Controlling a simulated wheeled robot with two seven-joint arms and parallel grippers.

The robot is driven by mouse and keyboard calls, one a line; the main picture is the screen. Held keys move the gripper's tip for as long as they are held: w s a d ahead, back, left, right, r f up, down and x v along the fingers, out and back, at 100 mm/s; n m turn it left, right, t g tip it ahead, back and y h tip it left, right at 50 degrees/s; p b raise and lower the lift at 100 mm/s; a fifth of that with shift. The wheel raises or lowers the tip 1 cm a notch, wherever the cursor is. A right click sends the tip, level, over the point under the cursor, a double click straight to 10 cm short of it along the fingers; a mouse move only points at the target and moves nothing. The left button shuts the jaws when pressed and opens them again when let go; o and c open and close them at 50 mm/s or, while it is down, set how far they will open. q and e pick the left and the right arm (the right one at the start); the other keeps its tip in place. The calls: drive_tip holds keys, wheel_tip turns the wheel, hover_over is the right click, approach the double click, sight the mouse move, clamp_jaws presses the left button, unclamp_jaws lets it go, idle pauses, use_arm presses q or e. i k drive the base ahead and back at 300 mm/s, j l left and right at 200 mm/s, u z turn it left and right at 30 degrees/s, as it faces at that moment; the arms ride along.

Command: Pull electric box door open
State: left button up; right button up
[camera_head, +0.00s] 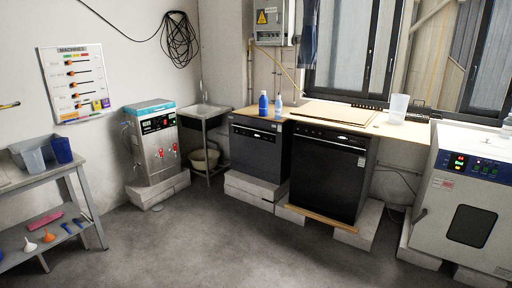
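A grey electric box (268,22) with a yellow warning triangle on its front hangs on the back wall at the top middle, left of the window. The top edge of the picture cuts it off. Its door looks closed, and any handle is too small to tell. Neither my left nor my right gripper shows in the head view.
Below the box stand a sink (204,112), two dark appliances with a wooden top, and blue and white bottles. A drying oven (462,200) stands at right, a steel machine (155,145) and a grey table (50,180) at left. The middle floor is clear.

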sight(270, 14)
drive_tip(key=i+z, duration=0.4)
drive_tip(key=i, duration=1.7)
drive_tip(key=l, duration=0.1)
